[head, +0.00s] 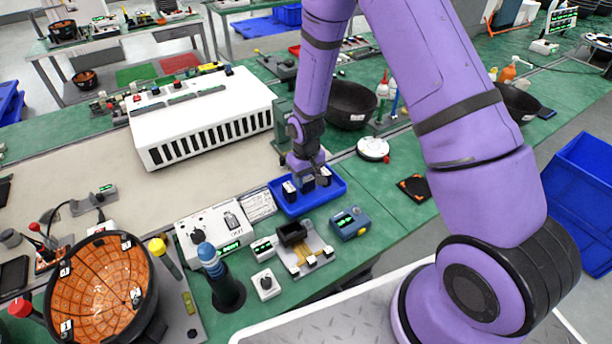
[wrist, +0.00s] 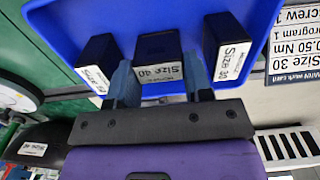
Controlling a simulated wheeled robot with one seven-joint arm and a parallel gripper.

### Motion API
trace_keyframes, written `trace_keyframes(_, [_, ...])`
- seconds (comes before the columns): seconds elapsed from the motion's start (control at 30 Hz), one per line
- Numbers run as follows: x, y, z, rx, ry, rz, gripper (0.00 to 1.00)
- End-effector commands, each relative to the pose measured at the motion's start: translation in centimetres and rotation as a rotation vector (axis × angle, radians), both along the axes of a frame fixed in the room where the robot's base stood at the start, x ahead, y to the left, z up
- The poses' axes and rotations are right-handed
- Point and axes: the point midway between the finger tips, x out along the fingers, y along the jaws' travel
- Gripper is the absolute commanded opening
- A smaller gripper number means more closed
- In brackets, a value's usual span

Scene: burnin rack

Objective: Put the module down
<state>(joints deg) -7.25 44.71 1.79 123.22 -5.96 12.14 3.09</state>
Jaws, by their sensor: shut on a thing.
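My gripper (head: 306,180) is over the blue tray (head: 338,193) on the green bench and also shows in the wrist view (wrist: 160,78). It is shut on a black module labelled "Size 40" (wrist: 162,47), with one finger on each side. The same blue tray (wrist: 60,25) fills the upper wrist view. A black module labelled "Size 30" (wrist: 226,42) stands to the right of the held one, and another black module (wrist: 97,55) with a hard-to-read label stands to the left. I cannot tell whether the held module touches the tray floor.
A white slotted rack (head: 205,120) stands behind left. A black bowl (head: 351,103) and a round white device (head: 373,149) are behind right. A white control box (head: 212,228), a small fixture (head: 303,250) and a blue-grey meter (head: 350,222) crowd the front. Some green bench right of the tray is clear.

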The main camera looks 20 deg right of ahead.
Motion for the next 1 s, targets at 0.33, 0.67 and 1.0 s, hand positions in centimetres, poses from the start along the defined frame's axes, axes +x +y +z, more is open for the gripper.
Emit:
trace_keyframes(0.33, [0.0, 0.0, 0.0, 0.0, 0.0, 0.0, 0.72])
trace_keyframes(0.67, [0.1, 0.0, 2.6, 0.001, -0.004, -0.001, 0.72])
trace_keyframes(1.0, [0.1, 0.0, 8.9, 0.001, -0.004, 0.0, 0.72])
